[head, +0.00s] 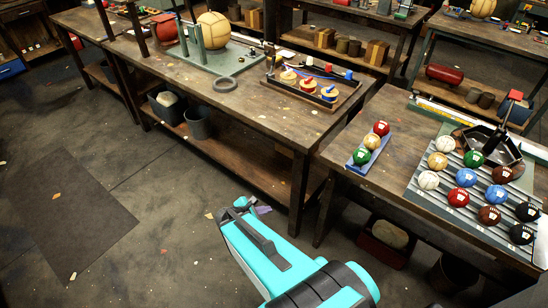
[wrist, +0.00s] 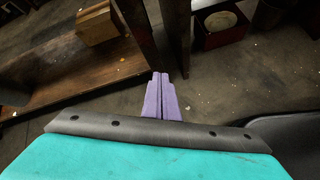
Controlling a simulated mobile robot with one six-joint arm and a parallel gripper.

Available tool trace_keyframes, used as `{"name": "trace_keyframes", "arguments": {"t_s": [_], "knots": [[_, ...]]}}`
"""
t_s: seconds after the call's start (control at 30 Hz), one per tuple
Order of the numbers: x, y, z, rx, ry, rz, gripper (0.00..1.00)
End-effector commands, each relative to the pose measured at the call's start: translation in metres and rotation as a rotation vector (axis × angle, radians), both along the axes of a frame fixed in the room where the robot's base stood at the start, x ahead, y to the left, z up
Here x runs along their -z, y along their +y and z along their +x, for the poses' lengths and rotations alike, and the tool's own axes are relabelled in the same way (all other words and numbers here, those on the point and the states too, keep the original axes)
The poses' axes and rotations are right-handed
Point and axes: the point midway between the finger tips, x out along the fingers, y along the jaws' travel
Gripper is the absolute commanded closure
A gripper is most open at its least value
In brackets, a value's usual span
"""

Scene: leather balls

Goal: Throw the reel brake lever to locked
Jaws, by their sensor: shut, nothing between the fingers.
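Several thread reels (head: 308,84), yellow with red or blue tops, stand on a wooden board (head: 318,100) on the middle workbench. Dark and coloured handle-like pieces (head: 338,72) lie behind them. They are too small for me to tell which, if any, is the brake lever, or how it is set. My gripper (head: 262,210) is in front of this bench, apart from the reels and the board. Its purple fingers (wrist: 160,76) are together and empty in the wrist view, pointing toward the floor and bench legs.
The right bench holds several coloured balls on a ridged tray (head: 425,198) and a blue strip. Bench legs stand close beyond my gripper. Floor at left is clear.

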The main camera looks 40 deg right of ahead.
Motion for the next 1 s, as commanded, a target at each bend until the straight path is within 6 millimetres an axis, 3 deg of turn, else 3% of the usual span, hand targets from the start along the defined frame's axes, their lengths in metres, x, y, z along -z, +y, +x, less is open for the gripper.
{"name": "trace_keyframes", "arguments": {"t_s": [0.03, 0.2, 0.5, 0.8, 1.0], "knots": [[0.016, 0.016, -0.014, 0.042, -0.001, 0.043, 1.00], [0.059, 0.062, -0.060, 0.228, -0.012, 0.185, 1.00], [0.106, 0.139, -0.138, 0.630, -0.012, 0.379, 1.00], [0.116, 0.213, -0.189, 1.105, -0.017, 0.496, 1.00], [0.113, 0.238, -0.199, 1.321, -0.037, 0.493, 1.00]]}}
